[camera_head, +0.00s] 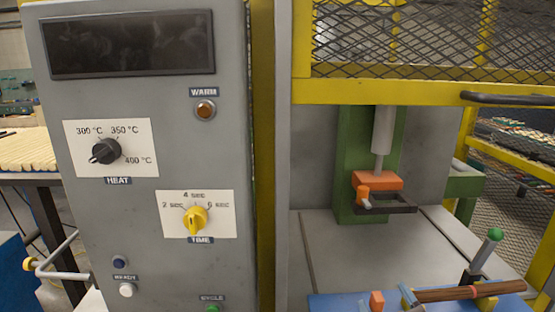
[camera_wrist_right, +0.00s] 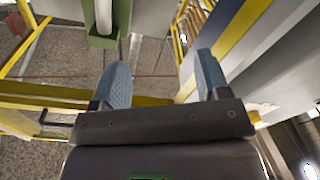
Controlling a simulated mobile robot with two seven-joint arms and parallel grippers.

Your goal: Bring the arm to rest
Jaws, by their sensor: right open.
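My right gripper (camera_wrist_right: 163,78) shows in the right wrist view, its two blue-grey fingers wide apart with nothing between them. Floor and yellow frame bars show beyond the fingertips. A green post (camera_wrist_right: 107,30) stands beyond the left finger. I cannot make out either gripper in the head view, and my left gripper is in neither view.
A grey control panel (camera_head: 222,130) with two dials fills the left of the head view. A raised yellow mesh guard (camera_head: 400,92) hangs above a green press (camera_head: 352,160) with an orange head. A blue fixture (camera_head: 345,301) with a dark wooden rod (camera_head: 470,292) is at lower right.

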